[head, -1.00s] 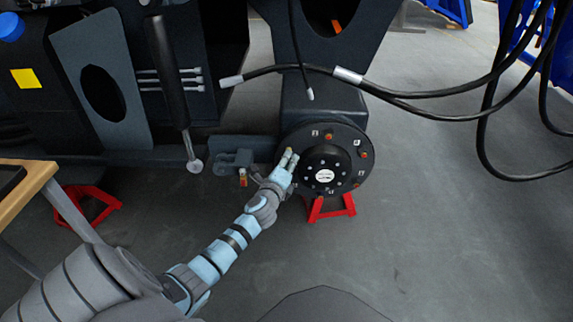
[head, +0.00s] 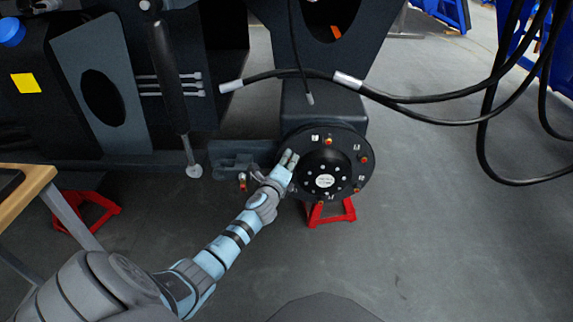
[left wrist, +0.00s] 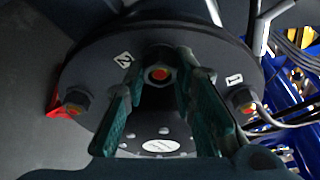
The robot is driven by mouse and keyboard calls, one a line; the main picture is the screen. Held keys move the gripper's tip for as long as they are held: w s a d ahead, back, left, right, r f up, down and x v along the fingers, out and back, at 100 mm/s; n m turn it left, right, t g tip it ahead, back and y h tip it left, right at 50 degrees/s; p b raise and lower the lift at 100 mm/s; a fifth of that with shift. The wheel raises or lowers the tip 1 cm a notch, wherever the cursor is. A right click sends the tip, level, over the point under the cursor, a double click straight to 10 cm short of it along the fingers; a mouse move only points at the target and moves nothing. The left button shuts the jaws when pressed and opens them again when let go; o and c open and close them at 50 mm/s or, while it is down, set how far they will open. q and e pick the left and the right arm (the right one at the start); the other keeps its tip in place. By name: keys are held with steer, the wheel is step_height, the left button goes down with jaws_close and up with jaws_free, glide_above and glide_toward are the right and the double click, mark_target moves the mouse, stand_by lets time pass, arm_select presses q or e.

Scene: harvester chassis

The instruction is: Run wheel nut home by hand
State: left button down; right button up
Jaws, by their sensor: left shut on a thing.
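The wheel hub (head: 310,172) is a dark round flange with a raised centre and numbered stud positions around its rim. Orange-tipped studs with nuts show on it, such as the one at the top (head: 328,141). My left gripper (head: 290,158) is at the hub's left edge, its fingers pointing at the flange. In the left wrist view its two green fingers (left wrist: 157,90) are closed around a wheel nut (left wrist: 158,75) on an orange-tipped stud, between marks 2 and 1. The fingers partly hide the flange. How far the nut sits from the flange is unclear. My right gripper is out of view.
A red stand (head: 330,212) is under the hub. A grey bracket (head: 235,158) and a hanging cylinder (head: 170,85) are to the left. Black hoses (head: 420,95) hang at upper right. A wooden-topped table (head: 22,190) is at left. Floor at lower right is clear.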

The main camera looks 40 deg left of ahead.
arm_select(q)
steer(key=shift+s+d+f, duration=0.1)
steer(key=shift+f, duration=0.05)
stand_by(0.3)
steer(key=c, duration=1.2)
jaws_free()
steer(key=shift+c, duration=0.2)
steer(key=shift+c, duration=1.1)
